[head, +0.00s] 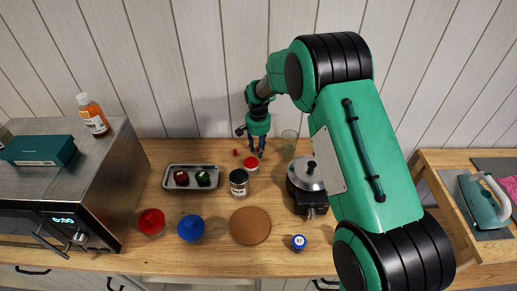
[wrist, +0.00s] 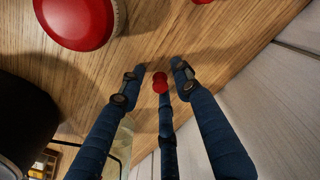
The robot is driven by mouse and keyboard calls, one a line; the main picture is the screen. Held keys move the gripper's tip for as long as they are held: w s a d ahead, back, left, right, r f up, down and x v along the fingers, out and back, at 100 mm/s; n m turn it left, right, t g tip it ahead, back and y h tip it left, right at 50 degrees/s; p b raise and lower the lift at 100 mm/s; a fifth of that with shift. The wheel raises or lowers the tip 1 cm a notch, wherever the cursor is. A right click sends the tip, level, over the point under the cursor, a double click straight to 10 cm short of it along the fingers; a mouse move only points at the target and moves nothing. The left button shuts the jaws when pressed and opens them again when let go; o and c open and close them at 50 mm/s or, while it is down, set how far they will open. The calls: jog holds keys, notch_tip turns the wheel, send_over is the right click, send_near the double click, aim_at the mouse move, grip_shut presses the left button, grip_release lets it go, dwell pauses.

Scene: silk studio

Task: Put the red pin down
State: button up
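A small red pin (wrist: 160,82) sits among the three dark blue fingertips of my gripper (wrist: 160,70) in the wrist view. The middle finger's tip meets it in the picture. Narrow gaps show between the pin and the two outer fingertips, so I cannot tell whether the fingers grip it. In the head view my gripper (head: 257,150) points down at the back of the wooden table, close to the wall. The pin cannot be made out between the fingers there.
A red-lidded jar (head: 251,164) stands just front-left of my gripper; a small red object (head: 236,152) lies left. A glass (head: 289,142) and a lidded pot (head: 305,173) stand right. A black-topped jar (head: 239,181) and a tray (head: 178,168) are nearer. Wood by the wall is bare.

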notch_tip(320, 180, up, 12)
jog(key=p, duration=0.1)
jog(key=shift+s+r+p, duration=0.15)
jog(key=shift+p, duration=0.2)
dwell(0.9)
jog(key=s+d+r+t, duration=0.1)
jog(key=s+d+r, duration=0.3)
jog(key=s+r, duration=0.3)
jog(key=s+d+r+n+t, duration=0.1)
jog(key=s+d+r, duration=0.45)
jog(key=r, duration=0.35)
jog(key=s+d+r+t, duration=0.1)
jog(key=s+d+r, duration=0.2)
jog(key=s+r, duration=0.4)
jog(key=s+d, duration=0.2)
jog(key=s, duration=0.7)
jog(key=s+d+r+n+t, duration=0.1)
jog(key=s+d, duration=0.2)
jog(key=s, duration=0.6)
jog(key=s+d+r+n+t, duration=0.1)
jog(key=s+d, duration=0.2)
jog(key=s, duration=0.6)
jog(key=shift+s+d+r, duration=0.15)
jog(key=shift+d+r, duration=0.05)
jog(key=shift+d, duration=0.05)
